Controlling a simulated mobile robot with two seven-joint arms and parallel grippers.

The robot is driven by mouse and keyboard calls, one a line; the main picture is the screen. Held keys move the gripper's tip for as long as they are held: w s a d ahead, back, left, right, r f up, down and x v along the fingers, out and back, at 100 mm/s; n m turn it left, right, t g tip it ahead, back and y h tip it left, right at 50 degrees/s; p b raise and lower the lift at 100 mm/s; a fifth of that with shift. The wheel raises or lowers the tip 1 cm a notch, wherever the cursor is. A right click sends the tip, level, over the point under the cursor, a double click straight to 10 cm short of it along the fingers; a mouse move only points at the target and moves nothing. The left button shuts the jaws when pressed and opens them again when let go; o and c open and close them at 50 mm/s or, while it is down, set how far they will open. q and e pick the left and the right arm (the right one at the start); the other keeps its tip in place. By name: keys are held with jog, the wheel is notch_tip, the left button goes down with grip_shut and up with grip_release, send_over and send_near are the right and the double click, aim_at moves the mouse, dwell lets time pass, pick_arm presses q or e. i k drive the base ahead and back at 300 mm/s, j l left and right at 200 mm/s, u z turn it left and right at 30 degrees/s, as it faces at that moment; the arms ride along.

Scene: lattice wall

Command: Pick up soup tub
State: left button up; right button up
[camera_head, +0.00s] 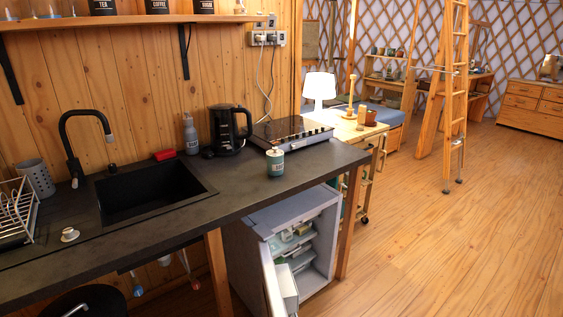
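A small teal tub (275,164) with a pale lid and a light label stands upright on the dark countertop (240,187), near its front edge and in front of the hob. It looks like the soup tub, but its label is too small to read. Nothing is touching it. Neither of my grippers shows in the head view.
Behind the tub are a black hob (290,131) and a black kettle (229,130). A black sink (150,191) lies to the left. An open fridge (317,208) with items inside stands below the counter, its door swung outward. Wooden floor (440,240) is clear at right.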

aim_at(276, 161)
jog(key=i+l+u, duration=0.1)
jog(key=l, duration=0.25)
jog(key=i+l+u, duration=0.1)
jog(key=l, duration=0.2)
jog(key=i+l+u, duration=0.1)
jog(key=l, duration=0.3)
jog(key=i+l+u, duration=0.1)
jog(key=l, duration=0.25)
jog(key=i+l, duration=0.2)
jog(key=l, duration=0.15)
jog(key=i+l+u, duration=0.2)
jog(key=l, duration=0.35)
jog(key=i+l+u, duration=0.15)
jog(key=i+l, duration=0.2)
jog(key=i+l+u, duration=0.1)
jog(key=l, duration=0.35)
jog(key=i+l+u, duration=0.1)
jog(key=i+l, duration=0.2)
